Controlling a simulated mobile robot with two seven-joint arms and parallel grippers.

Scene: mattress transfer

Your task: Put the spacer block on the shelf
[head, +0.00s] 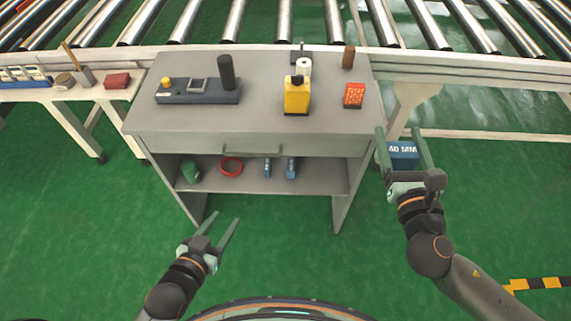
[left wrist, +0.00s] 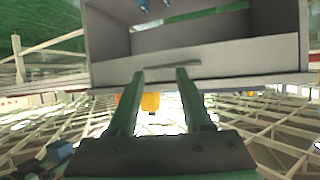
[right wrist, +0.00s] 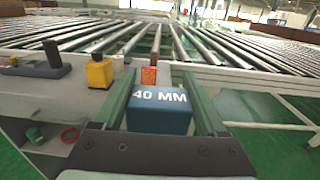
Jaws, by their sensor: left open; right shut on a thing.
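The spacer block (right wrist: 160,112) is blue with white "40 MM" lettering. My right gripper (head: 408,140) is shut on the spacer block, which also shows in the head view (head: 402,151), to the right of the grey workbench. My left gripper (head: 228,226) is open and empty, low in front of the workbench; its fingers also show in the left wrist view (left wrist: 162,98). The shelf (head: 250,182) is the open lower level of the workbench. It holds a green item (head: 191,171), a red ring (head: 231,167) and two small blue items (head: 291,167) (head: 267,167).
The bench top (head: 200,122) carries a dark device (head: 198,98), a yellow bottle (head: 297,97) and an orange-red box (head: 354,95). A drawer with a handle (head: 252,150) lies above the shelf. A roller conveyor (head: 330,22) runs behind. The green floor in front is clear.

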